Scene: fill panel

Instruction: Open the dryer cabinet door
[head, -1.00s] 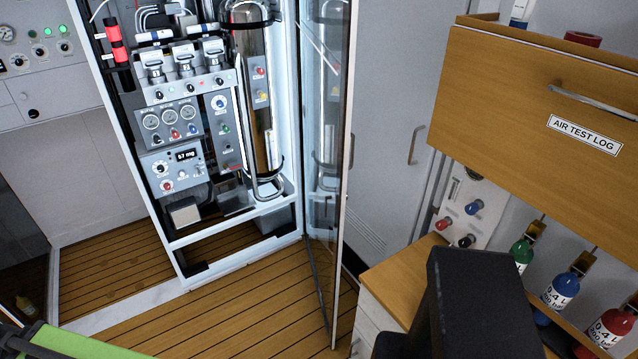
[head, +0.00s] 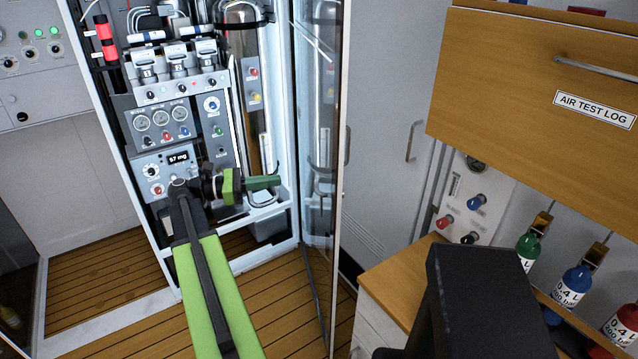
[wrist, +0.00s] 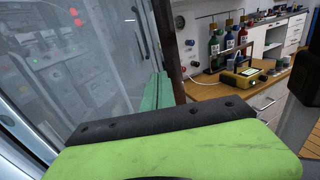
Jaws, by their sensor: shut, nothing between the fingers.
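The dryer cabinet (head: 180,262) is a tall white frame full of gauges, knobs and tubes. Its glass door (head: 318,150) stands swung open at the right side, edge towards me. My gripper (head: 265,183) is shut and empty in front of the cabinet opening, its green fingers pointing right towards the inner side of the door. In the wrist view, the glass (wrist: 95,60) fills the left side with reflections, and the fingers (wrist: 155,92) are close to it, near the door's dark edge (wrist: 165,40). I cannot tell whether they touch.
A wooden drawer unit labelled AIR TEST LOG (head: 540,90) juts out at the right. Below it, a wooden-topped cabinet (head: 395,290) stands close to the door's right side. Small bottles (head: 572,285) hang at the far right. The plank floor before the cabinet is clear.

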